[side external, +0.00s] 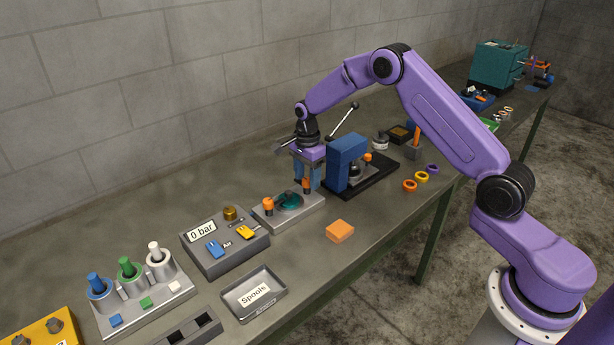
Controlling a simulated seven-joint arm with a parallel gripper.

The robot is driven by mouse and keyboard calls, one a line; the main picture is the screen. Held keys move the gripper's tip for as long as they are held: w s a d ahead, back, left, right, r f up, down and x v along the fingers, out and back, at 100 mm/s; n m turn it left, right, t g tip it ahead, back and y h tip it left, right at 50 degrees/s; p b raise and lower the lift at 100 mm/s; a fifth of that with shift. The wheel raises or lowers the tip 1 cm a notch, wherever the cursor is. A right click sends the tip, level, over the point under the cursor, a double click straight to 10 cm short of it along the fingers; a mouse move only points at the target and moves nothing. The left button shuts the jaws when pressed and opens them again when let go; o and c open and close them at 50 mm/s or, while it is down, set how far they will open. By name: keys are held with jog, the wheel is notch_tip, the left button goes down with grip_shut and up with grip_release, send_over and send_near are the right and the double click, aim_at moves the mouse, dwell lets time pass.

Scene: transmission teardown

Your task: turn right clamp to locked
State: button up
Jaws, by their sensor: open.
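A light grey fixture plate (290,216) holds a teal part (289,201) between two orange-topped clamps. The left clamp (268,205) stands upright at the plate's left end. The right clamp (306,186) stands at its right end, near my gripper. My gripper (306,183) points down over that right end, its blue fingers open and close around or just behind the right clamp. I cannot tell whether they touch it. The fingertips are partly hidden, and the clamp's locked or unlocked position is too small to read.
A blue press (346,160) with a long lever stands close to the right of my gripper. An orange block (340,231) lies in front of the plate. A grey panel (225,250) reading "0 bar" and a Spools tray (254,294) are to the left. Coloured rings (421,176) lie right.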

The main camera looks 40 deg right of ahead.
jog(key=shift+f, duration=0.15)
jog(key=shift+c, duration=0.4)
grip_shut()
